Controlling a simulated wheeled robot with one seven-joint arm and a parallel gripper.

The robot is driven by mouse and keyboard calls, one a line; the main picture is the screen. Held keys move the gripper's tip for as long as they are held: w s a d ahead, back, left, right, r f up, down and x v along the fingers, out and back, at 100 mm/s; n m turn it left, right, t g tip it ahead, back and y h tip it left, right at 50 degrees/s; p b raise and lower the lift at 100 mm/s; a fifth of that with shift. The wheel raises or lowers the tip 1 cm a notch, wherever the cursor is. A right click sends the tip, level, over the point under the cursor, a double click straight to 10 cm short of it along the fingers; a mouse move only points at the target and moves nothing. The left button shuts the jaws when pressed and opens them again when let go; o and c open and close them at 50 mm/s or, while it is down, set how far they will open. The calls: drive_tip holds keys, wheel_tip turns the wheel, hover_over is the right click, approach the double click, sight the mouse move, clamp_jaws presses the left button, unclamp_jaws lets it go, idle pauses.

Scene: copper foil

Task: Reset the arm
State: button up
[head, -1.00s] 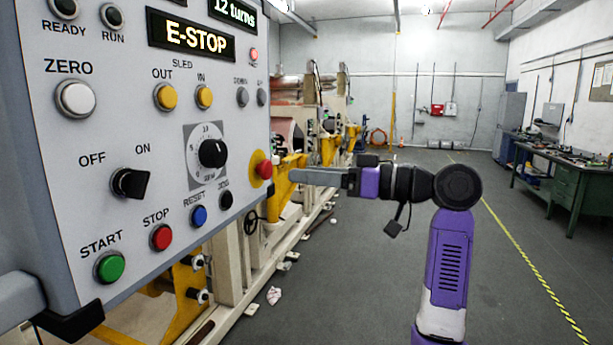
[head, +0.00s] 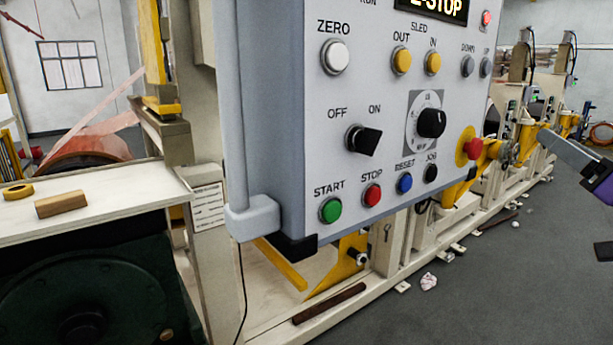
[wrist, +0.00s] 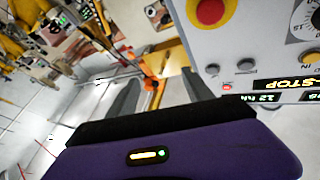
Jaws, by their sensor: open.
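My gripper (head: 560,146) is at the right edge of the head view, cut off by the frame, with its grey fingers pointing left towards the machine. In the wrist view, my gripper (wrist: 160,92) shows two grey fingers spread apart with nothing between them. The grey control panel (head: 300,120) hangs left of the gripper. Its red emergency-stop button (head: 473,148) on a yellow base is nearest the gripper, with a gap in the picture between them. The blue RESET button (head: 404,183) is in the panel's lower row. The display (head: 435,6) reads E-STOP, partly cut off.
The machine frame (head: 385,262) runs behind and below the panel. Open grey floor (head: 500,290) lies at lower right, with a crumpled scrap (head: 429,282).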

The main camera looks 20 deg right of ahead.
drive_tip(key=s+a+f+m+g+h, duration=0.1)
drive_tip(key=s+a+f+h, duration=0.2)
drive_tip(key=f, duration=0.5)
drive_tip(key=s+a+f+m+g+h, duration=0.1)
drive_tip(key=s+a+f, duration=0.1)
drive_tip(key=a+f, duration=0.45)
drive_tip(key=s+a+f+m+h, duration=0.2)
drive_tip(key=s+a+f, duration=0.1)
drive_tip(key=f, duration=0.7)
drive_tip(key=s+a+f+n+g+y, duration=0.1)
drive_tip(key=s+a+f+n+y, duration=0.2)
drive_tip(key=s+a+f, duration=0.2)
drive_tip(key=s+a+f+n+g+y, duration=0.2)
drive_tip(key=s+a+f, duration=0.3)
drive_tip(key=s+a, duration=0.4)
drive_tip(key=s+a+f+n+g+y, duration=0.1)
drive_tip(key=s+a+f+n+y, duration=0.2)
drive_tip(key=s+a+f, duration=0.2)
drive_tip(key=s+a, duration=0.3)
drive_tip(key=s, duration=0.2)
drive_tip(key=shift+s+f+n+g+y, duration=0.15)
drive_tip(key=shift+s+n+g+y, duration=0.15)
drive_tip(key=shift+s, duration=0.05)
drive_tip(key=shift+a, duration=0.1)
idle(1.0)
